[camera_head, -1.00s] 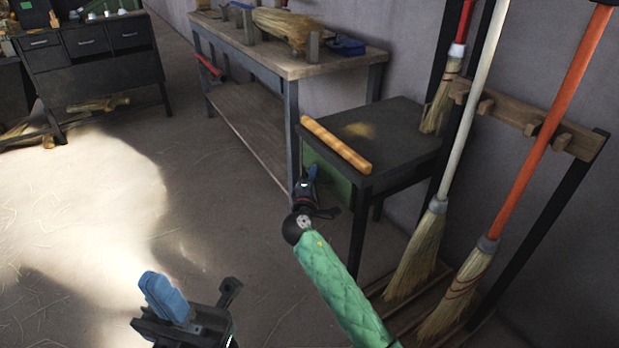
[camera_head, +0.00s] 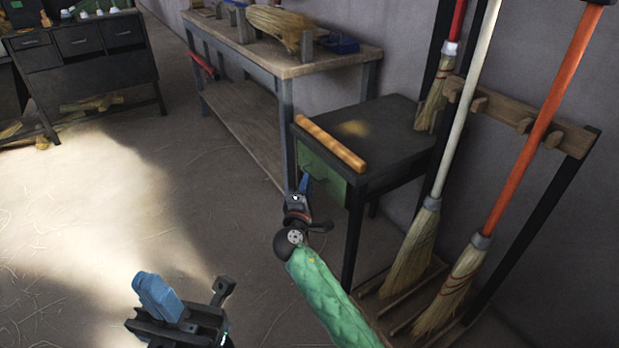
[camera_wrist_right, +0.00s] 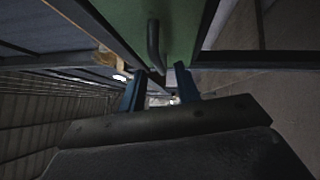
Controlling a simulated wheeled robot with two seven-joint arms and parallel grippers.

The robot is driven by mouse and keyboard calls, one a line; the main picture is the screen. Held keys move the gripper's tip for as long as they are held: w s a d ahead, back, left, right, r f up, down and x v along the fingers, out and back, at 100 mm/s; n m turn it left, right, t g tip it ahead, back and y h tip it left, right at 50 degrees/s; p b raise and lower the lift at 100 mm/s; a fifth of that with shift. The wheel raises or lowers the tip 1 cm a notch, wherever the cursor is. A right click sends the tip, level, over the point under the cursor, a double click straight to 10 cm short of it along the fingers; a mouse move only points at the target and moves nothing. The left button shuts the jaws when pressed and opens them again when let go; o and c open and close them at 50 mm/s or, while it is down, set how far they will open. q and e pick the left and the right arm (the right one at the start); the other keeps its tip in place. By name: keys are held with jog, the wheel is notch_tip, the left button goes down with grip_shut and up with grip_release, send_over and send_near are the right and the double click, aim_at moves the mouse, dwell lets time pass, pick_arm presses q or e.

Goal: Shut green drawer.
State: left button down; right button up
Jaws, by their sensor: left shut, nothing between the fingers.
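The green drawer (camera_head: 325,165) is in the front of a small dark table, under its top, and looks about flush with the frame. I cannot tell whether a small gap remains. Its dark handle (camera_wrist_right: 154,45) shows in the right wrist view, just beyond my fingers. My right gripper (camera_head: 303,184) is in front of the drawer's lower left part. In the right wrist view its two blue fingers (camera_wrist_right: 158,90) are apart with nothing held between them. My left gripper (camera_head: 160,297) is low at the left, away from the drawer, shut and empty.
A wooden bar (camera_head: 330,143) lies along the front edge of the small table (camera_head: 390,128). Brooms stand in a rack (camera_head: 520,120) at the right. A workbench (camera_head: 285,62) is behind, with a straw bundle on it.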

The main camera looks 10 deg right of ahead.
jog(key=shift+v, duration=1.4)
jog(key=shift+r, duration=0.1)
